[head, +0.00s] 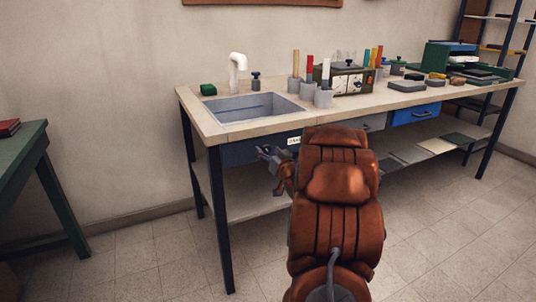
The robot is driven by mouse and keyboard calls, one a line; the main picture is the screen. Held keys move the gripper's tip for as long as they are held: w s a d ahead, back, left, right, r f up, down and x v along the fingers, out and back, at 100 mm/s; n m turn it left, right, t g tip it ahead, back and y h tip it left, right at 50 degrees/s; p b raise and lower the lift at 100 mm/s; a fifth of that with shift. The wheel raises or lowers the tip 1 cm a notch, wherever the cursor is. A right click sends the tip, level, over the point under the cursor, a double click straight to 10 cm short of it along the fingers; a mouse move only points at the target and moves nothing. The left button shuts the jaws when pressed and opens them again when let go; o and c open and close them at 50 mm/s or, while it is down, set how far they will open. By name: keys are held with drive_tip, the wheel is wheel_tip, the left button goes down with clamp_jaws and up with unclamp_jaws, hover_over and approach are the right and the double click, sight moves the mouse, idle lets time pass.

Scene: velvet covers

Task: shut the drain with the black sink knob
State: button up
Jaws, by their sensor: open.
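The black sink knob (256,81) stands upright on the counter behind the sink, just right of the white faucet (237,68). The grey sink basin (230,110) is set into the bench top at its left part; its drain cannot be made out from here. My gripper (263,151) is open and empty, in front of the bench below the counter edge. It is apart from the knob, with the sink and front edge between them. My brown-covered arm hides part of the bench front.
Grey cups with coloured sticks (324,96) and a dark box (347,77) stand right of the sink. A green table (25,150) is at left, with clear floor between.

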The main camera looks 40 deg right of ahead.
drive_tip(key=shift+c, duration=0.3)
drive_tip(key=shift+a, duration=0.1)
drive_tip(key=c, duration=1.1)
drive_tip(key=shift+n, duration=0.5)
drive_tip(key=n+b, duration=0.1)
drive_tip(key=n, duration=0.2)
drive_tip(key=shift+n+b, duration=0.35)
drive_tip(key=shift+n, duration=0.05)
drive_tip(key=n+b, duration=0.1)
drive_tip(key=n, duration=0.3)
drive_tip(key=shift+n+b, duration=0.3)
drive_tip(key=shift+b, duration=0.05)
drive_tip(key=n+b, duration=0.1)
drive_tip(key=n, duration=0.3)
drive_tip(key=shift+b, duration=0.35)
drive_tip(key=n+b, duration=0.1)
drive_tip(key=n, duration=0.3)
drive_tip(key=shift+n, duration=0.3)
drive_tip(key=shift+b, duration=0.3)
